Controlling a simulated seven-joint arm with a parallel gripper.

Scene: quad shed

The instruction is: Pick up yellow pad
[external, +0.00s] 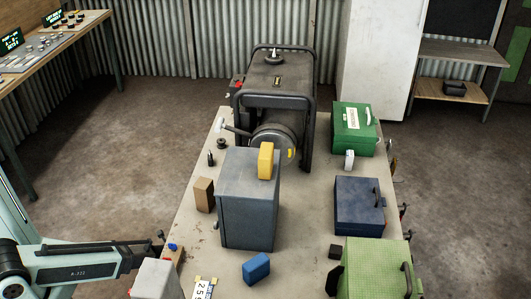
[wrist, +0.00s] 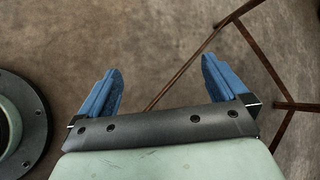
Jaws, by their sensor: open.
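The yellow pad (external: 266,160) stands upright on top of a tall grey box (external: 248,208) on the workbench, in the external view. It is not in the wrist view. My gripper (wrist: 161,66) shows in the wrist view with its two blue fingers wide apart and nothing between them. In the external view my arm reaches in from the lower left, at the bench's near left corner, well away from the pad.
A black generator (external: 276,78) stands just behind the grey box. A green case (external: 354,130), a navy case (external: 359,206) and a light green case (external: 376,270) line the bench's right side. A brown block (external: 204,195) and a blue block (external: 256,268) lie near the grey box.

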